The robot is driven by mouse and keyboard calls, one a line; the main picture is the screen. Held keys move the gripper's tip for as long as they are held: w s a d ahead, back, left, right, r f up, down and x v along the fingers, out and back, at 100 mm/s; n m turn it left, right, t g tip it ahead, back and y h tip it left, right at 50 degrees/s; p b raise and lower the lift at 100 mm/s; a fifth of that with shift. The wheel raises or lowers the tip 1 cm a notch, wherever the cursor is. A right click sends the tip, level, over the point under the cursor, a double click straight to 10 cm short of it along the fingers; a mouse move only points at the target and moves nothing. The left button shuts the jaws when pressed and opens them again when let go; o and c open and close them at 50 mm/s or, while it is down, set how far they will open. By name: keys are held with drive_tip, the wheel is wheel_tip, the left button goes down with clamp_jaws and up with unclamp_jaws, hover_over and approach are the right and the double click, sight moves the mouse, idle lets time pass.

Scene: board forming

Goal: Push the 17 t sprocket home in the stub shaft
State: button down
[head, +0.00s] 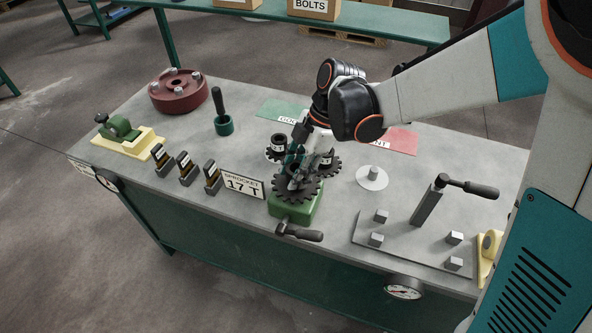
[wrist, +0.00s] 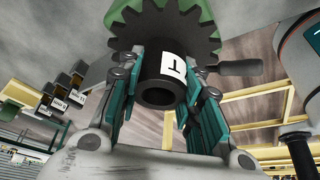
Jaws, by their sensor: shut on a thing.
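My gripper (head: 297,172) is shut on the hub of a dark toothed sprocket (head: 307,194). In the wrist view my gripper's fingers (wrist: 165,75) press on both sides of the hub, which has a white label with a T, and the toothed disc (wrist: 150,25) lies beyond. The sprocket is over a green fixture (head: 285,209) at the bench's front, its disc about level. The stub shaft is hidden under it, so I cannot tell how far down it sits. A sign (head: 243,184) reading SPROCKET 17 T stands left of the fixture.
Two other dark sprockets, one at the left (head: 276,152) and one at the right (head: 328,162), stand close behind. A black handle (head: 303,234) sticks out in front of the fixture. A pale disc (head: 371,178) and a grey plate with posts (head: 410,238) are to the right.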

drive_tip(key=shift+f+b, duration=0.9)
drive_tip(key=shift+f, duration=0.3)
drive_tip(key=c, duration=1.1)
unclamp_jaws()
drive_tip(key=shift+o, duration=0.2)
drive_tip(key=shift+r, duration=0.1)
drive_tip(key=v, duration=1.1)
drive_tip(key=shift+r, duration=0.4)
drive_tip(key=shift+d, duration=0.1)
drive_tip(key=shift+s, duration=0.1)
